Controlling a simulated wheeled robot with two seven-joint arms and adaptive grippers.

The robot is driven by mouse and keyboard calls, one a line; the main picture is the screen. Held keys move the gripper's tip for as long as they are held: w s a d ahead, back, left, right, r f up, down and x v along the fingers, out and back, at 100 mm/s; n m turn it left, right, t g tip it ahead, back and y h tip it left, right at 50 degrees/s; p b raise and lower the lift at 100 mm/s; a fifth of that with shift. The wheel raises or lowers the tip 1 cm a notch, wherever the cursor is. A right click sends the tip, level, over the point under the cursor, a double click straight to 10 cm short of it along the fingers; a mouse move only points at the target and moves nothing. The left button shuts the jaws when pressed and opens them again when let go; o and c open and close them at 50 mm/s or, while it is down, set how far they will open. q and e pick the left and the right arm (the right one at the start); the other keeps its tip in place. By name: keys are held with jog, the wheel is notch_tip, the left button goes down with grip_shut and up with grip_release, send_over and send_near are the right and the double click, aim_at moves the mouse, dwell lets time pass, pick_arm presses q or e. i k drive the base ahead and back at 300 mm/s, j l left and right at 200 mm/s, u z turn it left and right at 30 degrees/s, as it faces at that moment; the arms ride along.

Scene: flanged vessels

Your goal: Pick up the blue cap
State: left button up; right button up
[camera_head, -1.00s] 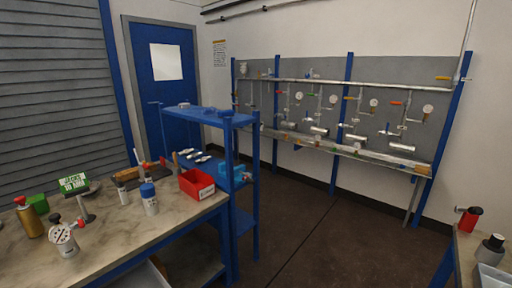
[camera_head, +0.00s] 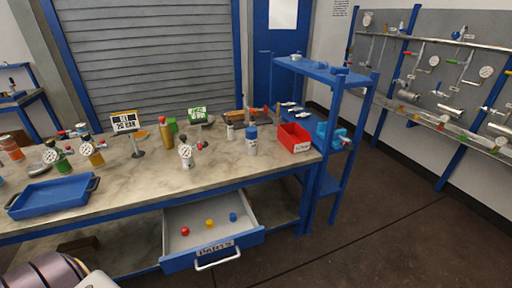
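A small round blue piece, which looks like the blue cap (camera_head: 233,216), lies in the open drawer (camera_head: 246,237) under the workbench. It is at the right of a row with a yellow piece (camera_head: 210,223) and a red piece (camera_head: 185,231). A white container (camera_head: 251,148) on the bench also has a blue top. Neither of my grippers is in view. A rounded dark and white part at the lower left corner appears to be my own arm, without fingers showing.
The bench (camera_head: 120,182) holds a blue tray (camera_head: 54,195), a red bin (camera_head: 294,138), several gauged vessels and small signs. A blue shelf rack (camera_head: 330,72) stands at the bench's right end. The drawer juts out in front. The floor at right is clear.

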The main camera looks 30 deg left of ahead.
aim_at(233, 218)
jog(key=u, duration=1.35)
